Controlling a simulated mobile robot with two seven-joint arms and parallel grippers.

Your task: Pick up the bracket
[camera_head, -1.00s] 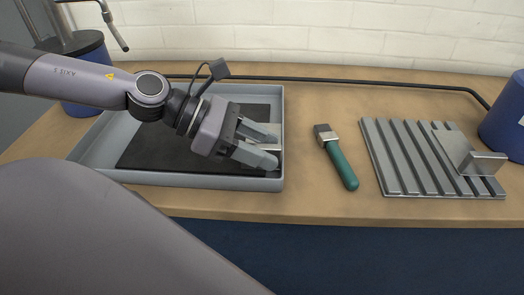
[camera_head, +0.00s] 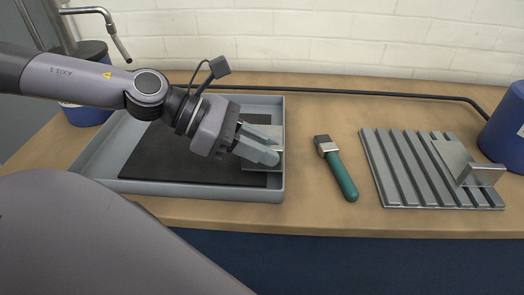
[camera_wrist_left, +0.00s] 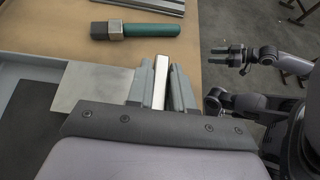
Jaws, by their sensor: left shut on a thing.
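A grey metal bracket (camera_head: 254,165) with a flat plate and an upright flange is at the right end of the shallow grey tray (camera_head: 225,194). My left gripper (camera_head: 270,155) is shut on the flange and hides part of the bracket. In the left wrist view the flange (camera_wrist_left: 161,82) stands between the fingers, and the flat plate (camera_wrist_left: 92,88) spreads to the left. I cannot tell whether the plate touches the dark mat. A second, similar bracket (camera_head: 455,158) sits on a ribbed metal plate (camera_head: 395,170). My right gripper (camera_wrist_left: 232,58) shows small in the left wrist view.
A brush with a green handle (camera_head: 342,178) lies between the tray and the ribbed plate. Blue containers stand at the far right (camera_head: 508,130) and behind the tray at left (camera_head: 85,116). A black cable (camera_head: 380,93) runs along the wall. Bare bench lies around the brush.

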